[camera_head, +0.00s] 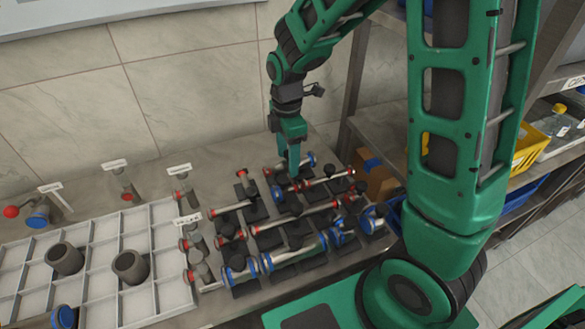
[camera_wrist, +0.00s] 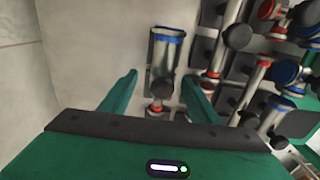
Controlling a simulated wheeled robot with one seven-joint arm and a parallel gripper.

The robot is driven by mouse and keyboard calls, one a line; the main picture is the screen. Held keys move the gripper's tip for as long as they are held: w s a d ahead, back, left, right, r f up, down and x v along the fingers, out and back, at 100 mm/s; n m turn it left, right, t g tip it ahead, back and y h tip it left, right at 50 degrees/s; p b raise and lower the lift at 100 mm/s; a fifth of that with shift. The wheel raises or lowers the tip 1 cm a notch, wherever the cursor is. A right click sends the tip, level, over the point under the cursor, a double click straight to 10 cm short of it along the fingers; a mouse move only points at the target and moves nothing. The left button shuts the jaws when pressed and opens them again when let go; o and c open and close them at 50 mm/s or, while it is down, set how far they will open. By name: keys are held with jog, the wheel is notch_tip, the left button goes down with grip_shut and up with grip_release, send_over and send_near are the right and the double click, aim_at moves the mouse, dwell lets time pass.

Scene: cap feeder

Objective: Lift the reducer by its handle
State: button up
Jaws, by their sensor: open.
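A grey pipe piece with a wide blue-ringed end and a narrower red-ringed end, which looks like the reducer (camera_wrist: 168,58), shows between my gripper's fingers in the wrist view. A black knob, likely its handle (camera_wrist: 162,88), stands near its narrow end. My gripper (camera_wrist: 160,77) is open, with one green finger on each side of this piece and nothing held. In the head view my gripper (camera_head: 292,174) points down over the back of the rows of pipe pieces. There its fingers partly hide the piece, whose blue end (camera_head: 311,160) shows to the right.
Several other red- and blue-ringed pipe pieces with black knobs (camera_head: 295,208) lie close by in front. A white divided tray (camera_head: 100,250) with grey cups is at left. A tiled wall (camera_head: 190,90) stands behind, and a shelf with a yellow bin (camera_head: 530,148) is at right.

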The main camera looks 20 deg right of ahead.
jog(key=f, duration=0.5)
jog(key=shift+s+d, duration=0.1)
jog(key=shift+d, duration=0.1)
jog(key=shift+r, duration=0.1)
jog(key=shift+c, duration=0.3)
jog(key=c, duration=1.1)
